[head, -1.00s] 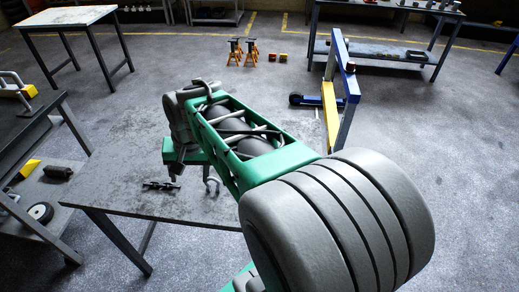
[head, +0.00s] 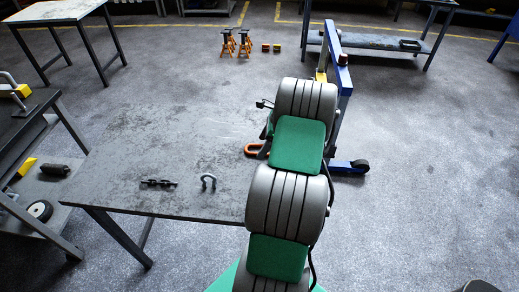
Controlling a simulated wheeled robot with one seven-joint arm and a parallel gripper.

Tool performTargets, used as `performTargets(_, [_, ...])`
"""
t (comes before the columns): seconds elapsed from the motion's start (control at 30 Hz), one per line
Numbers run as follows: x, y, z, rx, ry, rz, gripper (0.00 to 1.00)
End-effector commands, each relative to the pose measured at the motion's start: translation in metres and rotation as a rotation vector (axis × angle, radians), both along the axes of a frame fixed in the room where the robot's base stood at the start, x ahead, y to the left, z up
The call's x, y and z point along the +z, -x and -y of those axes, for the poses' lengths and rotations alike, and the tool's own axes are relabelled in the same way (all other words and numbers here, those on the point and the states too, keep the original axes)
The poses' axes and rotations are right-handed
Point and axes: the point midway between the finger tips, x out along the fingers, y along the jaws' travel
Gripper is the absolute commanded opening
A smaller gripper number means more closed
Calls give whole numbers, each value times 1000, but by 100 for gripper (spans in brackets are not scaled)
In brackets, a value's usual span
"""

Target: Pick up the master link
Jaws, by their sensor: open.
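The master link (head: 254,149), an orange oval ring, lies at the right part of the grey worktable (head: 165,150) in the head view. Its right end is hidden by my arm. My gripper (head: 265,147) is almost wholly hidden behind my arm's wrist; only dark slivers show, close to the link's right side. It is open. I cannot tell whether the fingers touch the link or stand around it.
A short dark chain (head: 158,183) and a grey shackle (head: 208,182) lie near the worktable's front edge. A blue and yellow hoist (head: 343,90) stands on the floor behind my arm. The left middle of the tabletop is clear.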

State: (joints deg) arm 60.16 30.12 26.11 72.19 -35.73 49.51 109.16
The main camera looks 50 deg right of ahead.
Motion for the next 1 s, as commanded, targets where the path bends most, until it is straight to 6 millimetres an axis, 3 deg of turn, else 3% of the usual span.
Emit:
performTargets(0.27, [-9, -3, -2, -1, 1, 0, 77])
performTargets(1.0, [-9, -3, -2, 0, 1, 0, 17])
